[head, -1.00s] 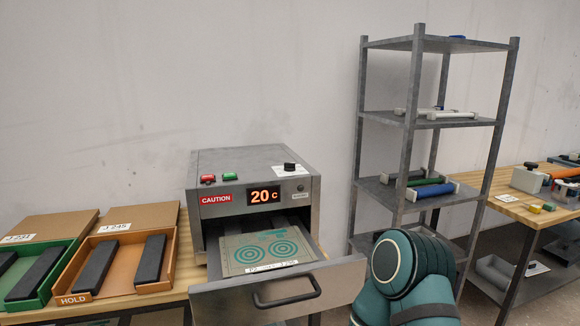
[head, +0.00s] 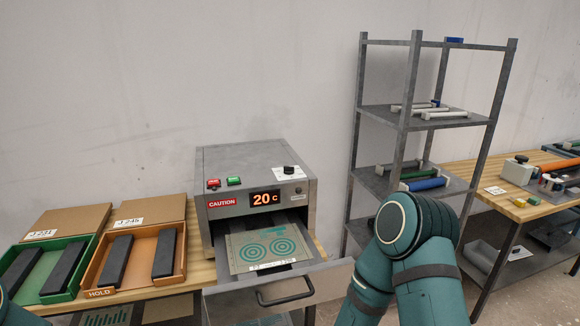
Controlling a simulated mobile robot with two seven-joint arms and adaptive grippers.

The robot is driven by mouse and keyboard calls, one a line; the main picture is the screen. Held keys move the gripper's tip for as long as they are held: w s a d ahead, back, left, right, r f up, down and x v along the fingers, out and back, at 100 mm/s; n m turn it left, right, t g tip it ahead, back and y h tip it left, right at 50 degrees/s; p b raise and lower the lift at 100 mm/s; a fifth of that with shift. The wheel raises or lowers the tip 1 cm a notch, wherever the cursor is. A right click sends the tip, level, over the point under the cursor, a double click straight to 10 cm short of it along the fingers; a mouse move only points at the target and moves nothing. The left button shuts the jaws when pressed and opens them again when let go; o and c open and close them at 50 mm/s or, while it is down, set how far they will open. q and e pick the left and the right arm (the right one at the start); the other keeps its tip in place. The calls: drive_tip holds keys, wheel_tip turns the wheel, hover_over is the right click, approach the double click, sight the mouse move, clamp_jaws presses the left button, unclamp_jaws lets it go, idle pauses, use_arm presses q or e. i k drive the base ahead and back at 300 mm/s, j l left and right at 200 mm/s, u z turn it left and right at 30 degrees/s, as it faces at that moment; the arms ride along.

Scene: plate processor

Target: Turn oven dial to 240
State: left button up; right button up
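The oven (head: 250,165) is a grey metal box on the wooden table, with an orange display (head: 265,199) reading 20 C. The oven dial (head: 289,170) is a small black knob on a white label at the right of the oven's top. The oven drawer (head: 225,303) is pulled out, and a plate with green circle patterns (head: 266,249) lies in it. My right arm shows at the lower right, but its gripper is out of view. A bit of my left arm shows at the lower left edge, and its gripper is out of view too.
A red button (head: 213,183) and a green button (head: 234,181) sit left of the dial. Green (head: 88,254) and orange (head: 101,262) trays stand left of the oven. A metal shelf rack (head: 408,120) stands to the right, behind my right arm. The space above the oven is clear.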

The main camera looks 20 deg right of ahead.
sight(288, 170)
drive_tip(key=k+j+u, duration=0.1)
drive_tip(key=k+u, duration=0.3)
drive_tip(key=k, duration=0.15)
drive_tip(key=l+u, duration=0.15)
drive_tip(key=u, duration=1.2)
drive_tip(key=k+l, duration=0.15)
drive_tip(key=l, duration=0.45)
drive_tip(key=k+l, duration=0.2)
drive_tip(key=l, duration=0.4)
drive_tip(key=k+l, duration=0.15)
drive_tip(key=l, duration=0.4)
drive_tip(key=k+l, duration=0.2)
drive_tip(key=l, duration=0.4)
drive_tip(key=k+l, duration=0.15)
drive_tip(key=l, duration=0.45)
drive_tip(key=k+l, duration=0.15)
drive_tip(key=l, duration=0.45)
drive_tip(key=k+l, duration=0.2)
drive_tip(key=l, duration=0.4)
drive_tip(key=k+l, duration=0.15)
drive_tip(key=l, duration=0.4)
drive_tip(key=i+l, duration=0.25)
drive_tip(key=i+z, duration=0.05)
